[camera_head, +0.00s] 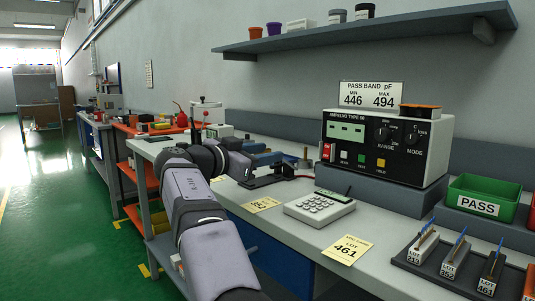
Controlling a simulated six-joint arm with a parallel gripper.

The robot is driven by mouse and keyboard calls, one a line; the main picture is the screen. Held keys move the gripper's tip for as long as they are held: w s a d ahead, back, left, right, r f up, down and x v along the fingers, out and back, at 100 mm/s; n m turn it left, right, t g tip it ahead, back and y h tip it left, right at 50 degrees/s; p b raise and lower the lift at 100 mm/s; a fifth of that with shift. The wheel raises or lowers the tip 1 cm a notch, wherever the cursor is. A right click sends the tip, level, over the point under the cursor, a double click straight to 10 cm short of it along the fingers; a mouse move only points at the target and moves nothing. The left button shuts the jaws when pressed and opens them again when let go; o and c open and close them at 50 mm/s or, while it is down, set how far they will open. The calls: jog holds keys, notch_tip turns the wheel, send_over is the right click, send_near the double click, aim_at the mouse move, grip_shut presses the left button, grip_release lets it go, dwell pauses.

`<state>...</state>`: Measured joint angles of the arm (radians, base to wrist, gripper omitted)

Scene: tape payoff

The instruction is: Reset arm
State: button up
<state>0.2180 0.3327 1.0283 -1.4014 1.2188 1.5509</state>
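My arm reaches up from the bottom of the view and bends right over the workbench (375,238). My gripper (241,166) is at its end, small and dark, beside a black fixture (268,180) with blue parts and a brass post. I cannot make out its fingers, or whether it touches the fixture or holds anything. A "PASS BAND pF" sign (371,95) on top reads min 446, max 494.
A calculator (320,207) and a yellow "LOT 461" note (347,250) lie in front of the meter. A rack (405,262) of labelled lot holders stands at right, below a green PASS bin (480,206). A wall shelf (370,34) runs above. The green floor at left is open.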

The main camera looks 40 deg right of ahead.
dwell(0.3)
jog(key=w+a+f+n+t+y+p, duration=0.2)
jog(key=w+a+f+n+y+p, duration=0.3)
jog(key=w+a+p, duration=0.5)
jog(key=w+a+f+n+y+p, duration=0.1)
jog(key=a+f+n+y+p, duration=0.25)
jog(key=a+f+y, duration=0.55)
jog(key=s+a+f+n+g+y+b, duration=0.1)
jog(key=s+a+f+n+g+b, duration=0.3)
jog(key=s+f, duration=0.65)
jog(key=s+a+f+n+t+y, duration=0.1)
jog(key=s+a+f+n, duration=0.2)
jog(key=s+a+f, duration=0.55)
jog(key=s+a+f+n+g+y+b, duration=0.1)
jog(key=s+a+f+n+g+b, duration=0.15)
jog(key=s+f, duration=1)
notch_tip(320, 180, up, 40)
jog(key=s+p, duration=0.2)
jog(key=p, duration=3.6)
jog(key=shift+s+d+r+n+t, duration=0.15)
jog(key=shift+s+n+t, duration=0.1)
jog(key=shift+n+t, duration=0.2)
